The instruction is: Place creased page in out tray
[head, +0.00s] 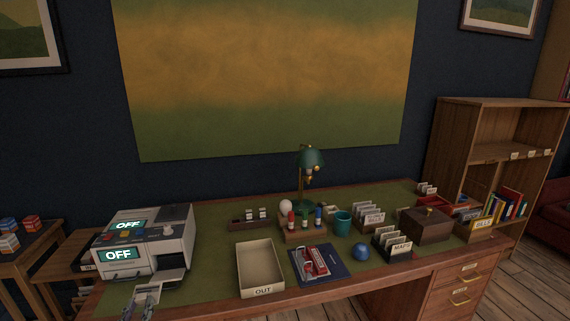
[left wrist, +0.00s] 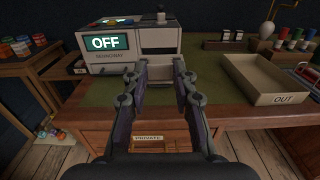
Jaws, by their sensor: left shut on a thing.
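My left gripper (head: 143,301) is low at the front left of the desk, in front of the grey copier-like machine (head: 175,236). The left wrist view shows its two fingers (left wrist: 158,80) spread around a grey piece (left wrist: 158,66) at the machine's lower front. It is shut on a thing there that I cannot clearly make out. The machine's screens read OFF. The out tray (head: 262,292), a beige open box labelled OUT, stands on the desk to the right and looks empty. It also shows in the left wrist view (left wrist: 284,98). I cannot make out a creased page. My right gripper is out of view.
A dark blue folder (head: 335,268) with red items lies right of the out tray. Behind are stamps (head: 305,222), a green lamp (head: 311,158), a teal cup (head: 342,222) and card files (head: 370,217). A blue ball (head: 361,252) is farther right. Green desktop separates machine and tray.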

